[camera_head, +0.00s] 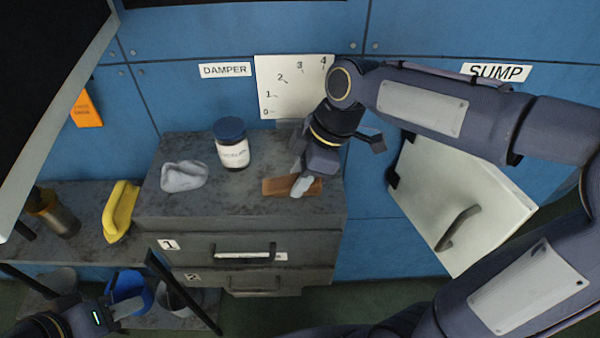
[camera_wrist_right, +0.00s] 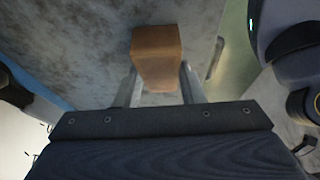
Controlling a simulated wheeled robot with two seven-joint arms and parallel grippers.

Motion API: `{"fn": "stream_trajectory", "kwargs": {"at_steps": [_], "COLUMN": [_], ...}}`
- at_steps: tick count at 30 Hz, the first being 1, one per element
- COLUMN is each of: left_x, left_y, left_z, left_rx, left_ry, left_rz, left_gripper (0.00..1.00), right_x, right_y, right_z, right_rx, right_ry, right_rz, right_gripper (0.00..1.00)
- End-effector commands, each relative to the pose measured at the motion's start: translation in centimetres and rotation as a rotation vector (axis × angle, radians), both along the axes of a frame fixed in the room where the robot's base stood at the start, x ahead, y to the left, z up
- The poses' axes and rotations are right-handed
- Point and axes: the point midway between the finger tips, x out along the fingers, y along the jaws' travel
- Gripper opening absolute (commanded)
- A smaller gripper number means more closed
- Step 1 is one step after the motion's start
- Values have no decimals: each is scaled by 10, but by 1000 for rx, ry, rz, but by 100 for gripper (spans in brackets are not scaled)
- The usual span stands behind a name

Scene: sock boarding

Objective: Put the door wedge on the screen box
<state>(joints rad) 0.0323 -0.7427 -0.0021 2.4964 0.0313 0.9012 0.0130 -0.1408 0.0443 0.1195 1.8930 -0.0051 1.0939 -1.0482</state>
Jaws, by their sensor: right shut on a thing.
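The door wedge is a brown wooden block (camera_head: 280,187) at the right of the grey drawer unit's top (camera_head: 215,200). My right gripper (camera_head: 302,184) comes down over it and is shut on it. In the right wrist view the wedge (camera_wrist_right: 157,58) sits between the two fingers, over the mottled grey top; I cannot tell whether it still touches that surface. My left gripper (camera_head: 122,308) is low at the left, away from the wedge; its finger opening is unclear. I cannot tell for sure which thing is the screen box.
A yellow object (camera_head: 121,210) lies on the lower left bench. Blue (camera_head: 127,290) and grey cups stand below. A pale handled panel (camera_head: 465,205) is at right.

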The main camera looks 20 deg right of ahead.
Motion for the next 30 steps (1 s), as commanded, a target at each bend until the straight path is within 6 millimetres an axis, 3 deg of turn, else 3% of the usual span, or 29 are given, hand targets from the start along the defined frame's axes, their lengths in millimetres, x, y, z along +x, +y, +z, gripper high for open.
{"fn": "stream_trajectory", "kwargs": {"at_steps": [2,3,7,15,20,30], "left_x": [0,0,0,0,0,0], "left_y": [0,0,0,0,0,0], "left_z": [-4,-3,-2,-2,1,4], "left_rx": [0,0,0,0,0,0], "left_ry": [0,0,0,0,0,0], "left_rz": [0,0,0,0,0,0], "left_gripper": [36,36,36,36,36,36], "right_x": [0,0,0,0,0,-7], "right_y": [0,0,0,0,-3,-29], "right_z": [-4,-3,-3,-2,9,74], "right_rx": [0,0,0,0,1,1], "right_ry": [0,0,0,0,-2,-3], "right_rz": [0,0,0,0,-2,-3], "right_gripper": [13,39,56,57,57,57]}}
